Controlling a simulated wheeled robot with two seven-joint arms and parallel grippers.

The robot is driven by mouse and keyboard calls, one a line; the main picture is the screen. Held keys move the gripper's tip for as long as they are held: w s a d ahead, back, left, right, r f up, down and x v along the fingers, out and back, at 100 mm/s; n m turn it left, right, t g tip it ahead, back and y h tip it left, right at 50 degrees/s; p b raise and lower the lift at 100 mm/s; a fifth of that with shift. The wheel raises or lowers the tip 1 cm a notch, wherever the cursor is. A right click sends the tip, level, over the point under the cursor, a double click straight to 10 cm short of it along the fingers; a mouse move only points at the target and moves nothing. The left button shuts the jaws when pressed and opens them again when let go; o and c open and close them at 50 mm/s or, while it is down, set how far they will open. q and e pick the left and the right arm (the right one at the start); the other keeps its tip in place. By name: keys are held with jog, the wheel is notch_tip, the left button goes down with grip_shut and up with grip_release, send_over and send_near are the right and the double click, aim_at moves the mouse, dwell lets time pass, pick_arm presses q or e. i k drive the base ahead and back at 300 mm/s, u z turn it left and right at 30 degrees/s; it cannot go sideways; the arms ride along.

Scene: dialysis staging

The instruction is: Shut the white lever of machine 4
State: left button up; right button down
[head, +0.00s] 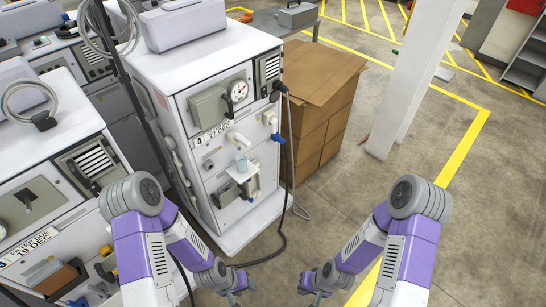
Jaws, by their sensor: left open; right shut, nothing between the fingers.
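A white dialysis machine (205,120) stands in the middle left, its front facing right and toward me. Its label (214,133) carries a digit that looks like 4, but it is small. A slanted white lever-like part (238,138) shows on its front below the dial; whether it is open or shut is unclear. A white shelf-like part (242,173) juts out lower down. My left gripper (236,294) is open and empty, low in front of the machine. My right gripper (314,288) is shut and empty, further right. Both are apart from the machine.
A second machine (50,135) stands at the left, its label partly legible. A cardboard box (325,95) stands right beside the middle machine. A dark cable (284,220) hangs down to the floor. A white post (425,75) rises behind. The floor at the right is clear.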

aim_at(273, 121)
jog(key=z, duration=0.95)
jog(key=i, duration=1.45)
jog(key=u, duration=0.8)
jog(key=i, duration=0.45)
jog(key=u, duration=0.5)
